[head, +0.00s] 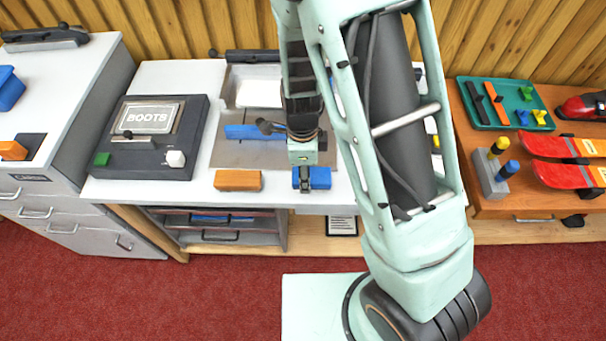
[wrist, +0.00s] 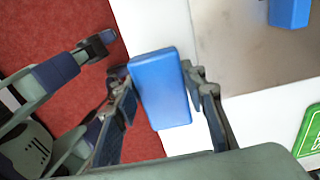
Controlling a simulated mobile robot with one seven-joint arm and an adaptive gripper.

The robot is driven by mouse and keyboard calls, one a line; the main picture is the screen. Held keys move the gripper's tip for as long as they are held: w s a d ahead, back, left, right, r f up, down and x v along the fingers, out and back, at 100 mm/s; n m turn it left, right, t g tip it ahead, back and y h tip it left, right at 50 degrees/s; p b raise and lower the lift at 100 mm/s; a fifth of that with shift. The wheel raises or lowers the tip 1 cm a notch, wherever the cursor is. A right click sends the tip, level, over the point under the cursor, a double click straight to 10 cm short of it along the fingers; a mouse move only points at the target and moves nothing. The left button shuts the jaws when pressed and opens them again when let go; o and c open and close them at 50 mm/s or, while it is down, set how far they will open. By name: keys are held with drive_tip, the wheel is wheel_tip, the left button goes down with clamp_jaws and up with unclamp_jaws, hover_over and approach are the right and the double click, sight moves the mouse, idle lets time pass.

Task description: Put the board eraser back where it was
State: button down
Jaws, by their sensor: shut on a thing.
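My gripper (head: 304,186) points down at the front edge of the white bench. It is shut on a blue block (head: 320,178), which may be the board eraser; no label shows on it. In the wrist view the blue block (wrist: 160,90) lies between the two fingers of my gripper (wrist: 163,88), over the bench's front edge, with red floor to its left. I cannot tell whether it touches the bench top. An orange block (head: 238,180) lies on the bench to the left of my gripper.
A blue bar (head: 250,132) lies on the grey metal plate (head: 230,154) behind. A dark panel marked BOOTS (head: 150,120) stands on the left. The right-hand wooden table (head: 487,207) holds a green tray (head: 475,116) and red skis (head: 560,174). A green card (wrist: 310,132) shows in the wrist view.

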drive_tip(key=shift+w+a+f, duration=0.15)
drive_tip(key=shift+w+f, duration=0.1)
drive_tip(key=shift+f, duration=0.15)
drive_tip(key=shift+w+a+f, duration=0.1)
drive_tip(key=shift+w+f, duration=0.05)
drive_tip(key=shift+f, duration=1.5)
drive_tip(key=shift+f, duration=0.2)
drive_tip(key=c, duration=1.2)
unclamp_jaws()
drive_tip(key=shift+r, duration=0.1)
drive_tip(key=r, duration=1.2)
drive_tip(key=shift+a+r+p, duration=0.1)
drive_tip(key=shift+a+p, duration=0.1)
drive_tip(key=shift+p, duration=0.2)
